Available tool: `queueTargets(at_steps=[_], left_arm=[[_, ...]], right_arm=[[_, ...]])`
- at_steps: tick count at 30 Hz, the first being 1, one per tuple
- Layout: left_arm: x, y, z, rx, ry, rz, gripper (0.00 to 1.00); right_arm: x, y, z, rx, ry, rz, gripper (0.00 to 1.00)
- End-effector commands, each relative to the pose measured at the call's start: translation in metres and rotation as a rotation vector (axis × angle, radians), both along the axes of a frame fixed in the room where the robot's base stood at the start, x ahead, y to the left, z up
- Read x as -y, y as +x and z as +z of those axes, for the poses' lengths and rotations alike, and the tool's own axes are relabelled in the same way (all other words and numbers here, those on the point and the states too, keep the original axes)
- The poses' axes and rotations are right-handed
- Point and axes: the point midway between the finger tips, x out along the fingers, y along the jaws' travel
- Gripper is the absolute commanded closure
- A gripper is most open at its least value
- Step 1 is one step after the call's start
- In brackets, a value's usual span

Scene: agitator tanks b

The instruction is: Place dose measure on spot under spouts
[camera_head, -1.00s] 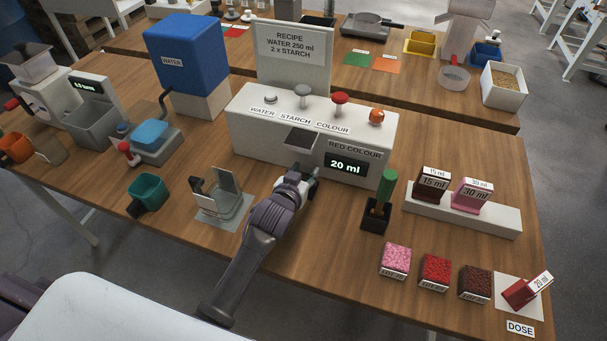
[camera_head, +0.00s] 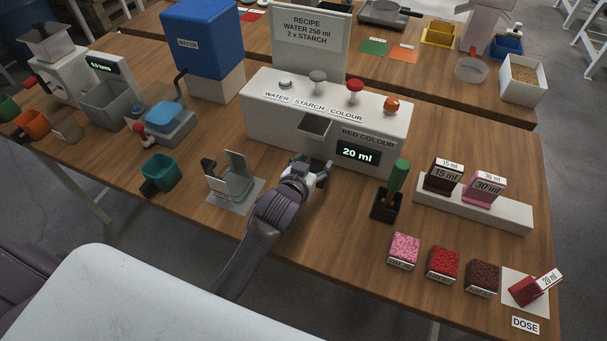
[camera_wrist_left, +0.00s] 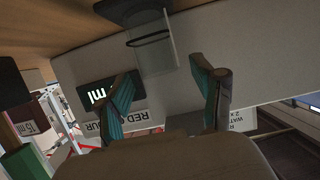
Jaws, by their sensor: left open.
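The red dose measure (camera_head: 525,290), labelled 20 ml, lies tilted on a white pad above the DOSE label at the table's right end. The dispenser (camera_head: 275,112) bears the words WATER, STARCH and COLOUR, with a grey spout part (camera_head: 313,127) on its front. The spot beneath is hidden in the head view. In the left wrist view, which is upside down, a grey translucent plate and a dark ring (camera_wrist_left: 150,40) show by the dispenser's front. My left gripper (camera_head: 318,170) is open and empty just before the dispenser; its fingers (camera_wrist_left: 163,95) stand apart. My right gripper is out of view.
A rack holds the 15 ml (camera_head: 443,175) and 30 ml (camera_head: 484,188) measures. A green-handled tool (camera_head: 399,177) stands in a black holder right of my gripper. Pink, red and brown blocks line the front edge. A grey stand (camera_head: 230,190) is to the left.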

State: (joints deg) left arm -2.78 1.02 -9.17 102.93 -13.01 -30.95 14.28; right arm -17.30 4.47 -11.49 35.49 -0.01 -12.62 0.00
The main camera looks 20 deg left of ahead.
Motion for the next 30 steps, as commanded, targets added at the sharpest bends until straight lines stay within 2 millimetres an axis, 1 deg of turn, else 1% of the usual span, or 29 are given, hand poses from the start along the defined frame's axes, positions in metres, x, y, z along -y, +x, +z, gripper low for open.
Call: queueTargets(at_steps=[1, 6, 12, 15, 18, 30], left_arm=[[0.0, -0.012, 0.003, 0.001, 0.0, -0.001, 0.32], [-0.001, -0.048, 0.015, 0.0, -0.001, -0.001, 0.32], [-0.003, -0.078, 0.027, 0.0, 0.0, -0.001, 0.32], [-0.003, -0.086, 0.031, 0.0, 0.0, -0.001, 0.32], [-0.003, -0.09, 0.033, 0.001, 0.0, -0.001, 0.32], [-0.003, -0.09, 0.034, 0.001, 0.0, 0.0, 0.32]], right_arm=[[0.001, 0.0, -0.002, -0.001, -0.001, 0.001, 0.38], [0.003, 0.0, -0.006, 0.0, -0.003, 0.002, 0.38], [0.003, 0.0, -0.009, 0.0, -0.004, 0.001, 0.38], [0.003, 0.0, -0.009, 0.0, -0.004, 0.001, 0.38], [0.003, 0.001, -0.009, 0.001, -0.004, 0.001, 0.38], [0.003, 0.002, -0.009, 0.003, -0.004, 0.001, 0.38]])
